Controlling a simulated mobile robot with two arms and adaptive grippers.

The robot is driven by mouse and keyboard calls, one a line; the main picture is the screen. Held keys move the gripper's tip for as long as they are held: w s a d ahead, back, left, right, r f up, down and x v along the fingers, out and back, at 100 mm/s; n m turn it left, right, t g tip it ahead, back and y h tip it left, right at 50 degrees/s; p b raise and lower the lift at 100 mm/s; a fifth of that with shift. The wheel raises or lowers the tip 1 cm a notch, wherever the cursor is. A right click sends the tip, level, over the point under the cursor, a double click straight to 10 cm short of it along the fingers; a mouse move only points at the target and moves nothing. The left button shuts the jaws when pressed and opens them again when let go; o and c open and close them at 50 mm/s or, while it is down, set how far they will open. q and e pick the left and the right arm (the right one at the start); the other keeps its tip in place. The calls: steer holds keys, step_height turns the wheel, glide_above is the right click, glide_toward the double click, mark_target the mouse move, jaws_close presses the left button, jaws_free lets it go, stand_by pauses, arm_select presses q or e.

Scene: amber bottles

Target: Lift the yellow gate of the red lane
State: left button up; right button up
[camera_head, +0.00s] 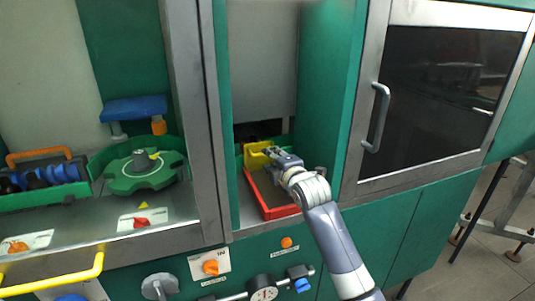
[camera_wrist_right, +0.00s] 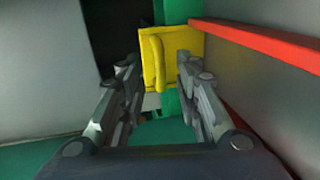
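The yellow gate (camera_head: 256,156) stands at the far end of the red lane (camera_head: 268,212), inside the open bay of the green cabinet. In the right wrist view the gate (camera_wrist_right: 183,45) is a yellow plate with an upright handle (camera_wrist_right: 157,62) on its face. My right gripper (camera_head: 277,155) is at the gate. In the wrist view its two fingers (camera_wrist_right: 157,75) are spread, one on each side of the handle, with a gap to it visible. Whether the fingertips reach past the handle is hard to tell. My left gripper is not in view.
The lane's red rail (camera_wrist_right: 262,40) runs along the upper right of the wrist view. A steel post (camera_head: 200,130) and a green side wall (camera_head: 328,90) flank the bay. A green turntable (camera_head: 125,180) and a handled dark oven door (camera_head: 440,95) lie either side.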

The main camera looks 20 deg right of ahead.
mark_target(261, 160)
steer(key=x, duration=0.3)
steer(key=shift+w, duration=0.25)
steer(key=shift+w+f, duration=0.1)
steer(key=shift+w, duration=0.3)
steer(key=shift+w+f, duration=0.1)
steer(key=shift+w, duration=0.1)
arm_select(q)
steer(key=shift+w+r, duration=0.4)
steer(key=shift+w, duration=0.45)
arm_select(e)
jaws_close()
